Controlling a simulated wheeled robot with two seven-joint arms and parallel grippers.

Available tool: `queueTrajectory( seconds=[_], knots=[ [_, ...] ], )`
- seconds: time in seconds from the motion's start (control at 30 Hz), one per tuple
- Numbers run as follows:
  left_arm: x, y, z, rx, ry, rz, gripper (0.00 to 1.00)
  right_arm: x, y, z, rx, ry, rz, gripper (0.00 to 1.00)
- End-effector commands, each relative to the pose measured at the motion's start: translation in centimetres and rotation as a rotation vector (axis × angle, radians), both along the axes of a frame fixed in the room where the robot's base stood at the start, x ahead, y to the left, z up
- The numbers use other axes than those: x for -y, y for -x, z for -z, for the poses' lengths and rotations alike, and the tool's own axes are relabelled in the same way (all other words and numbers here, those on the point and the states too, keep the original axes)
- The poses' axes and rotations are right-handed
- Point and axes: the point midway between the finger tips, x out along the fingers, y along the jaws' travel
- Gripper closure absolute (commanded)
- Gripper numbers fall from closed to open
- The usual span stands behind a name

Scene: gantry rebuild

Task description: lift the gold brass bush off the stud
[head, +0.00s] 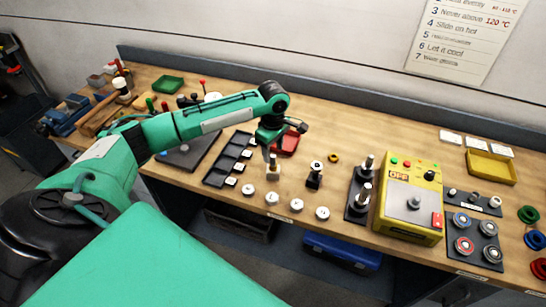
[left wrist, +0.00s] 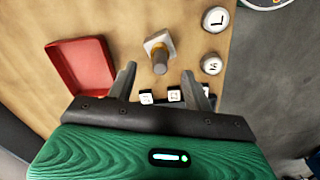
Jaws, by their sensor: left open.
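My left gripper (head: 270,158) is over the front middle of the bench, pointing down. Its two fingers also show in the left wrist view (left wrist: 159,72), open and apart, with nothing held. A stud with a pale square base (head: 272,175) stands just below it in the head view. In the left wrist view the same base (left wrist: 153,40) carries the gold brass bush (left wrist: 159,56), which lies roughly midway between the fingertips. I cannot tell whether the tips are level with the bush. In the head view the gripper mostly hides the bush. My right gripper is not in view.
Several white round pieces (head: 271,198) stand along the front edge. A red tray (head: 286,144) is behind the stud, a black compartment tray (head: 217,173) to its left.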

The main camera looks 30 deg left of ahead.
Motion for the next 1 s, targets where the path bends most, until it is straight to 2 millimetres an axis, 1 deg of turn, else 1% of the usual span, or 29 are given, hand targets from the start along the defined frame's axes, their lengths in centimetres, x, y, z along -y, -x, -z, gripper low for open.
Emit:
queueTrajectory(
  seconds=[0.03,0.1,0.3,0.5,0.73,0.77,0.8,0.87,0.9,1.0],
  knots=[
    [0.0,0.1,0.8,-0.004,0.0,0.0,0.49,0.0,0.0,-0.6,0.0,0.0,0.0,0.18],
    [0.0,0.1,2.1,-0.002,-0.001,0.0,0.49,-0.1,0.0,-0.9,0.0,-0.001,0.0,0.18],
    [0.0,0.1,4.8,-0.002,0.0,0.0,0.49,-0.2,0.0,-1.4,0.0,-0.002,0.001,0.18],
    [0.0,0.0,5.8,0.0,-0.001,0.001,0.49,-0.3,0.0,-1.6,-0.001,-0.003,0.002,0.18],
    [0.0,0.0,5.9,0.0,-0.001,0.002,0.49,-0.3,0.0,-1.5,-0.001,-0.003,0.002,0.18],
    [0.0,0.0,5.9,0.0,-0.001,0.002,0.52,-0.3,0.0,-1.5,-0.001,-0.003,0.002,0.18],
    [0.0,0.0,5.8,0.0,-0.001,0.002,0.6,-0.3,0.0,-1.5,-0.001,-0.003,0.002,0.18],
    [0.0,0.0,5.8,0.0,-0.001,0.002,0.72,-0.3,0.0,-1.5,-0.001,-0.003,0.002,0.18],
    [0.0,0.0,5.8,0.0,-0.001,0.002,0.8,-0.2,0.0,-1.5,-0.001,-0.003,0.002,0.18],
    [0.0,0.0,5.8,0.001,-0.001,0.002,0.97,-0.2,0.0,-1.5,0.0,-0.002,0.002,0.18]
  ],
)
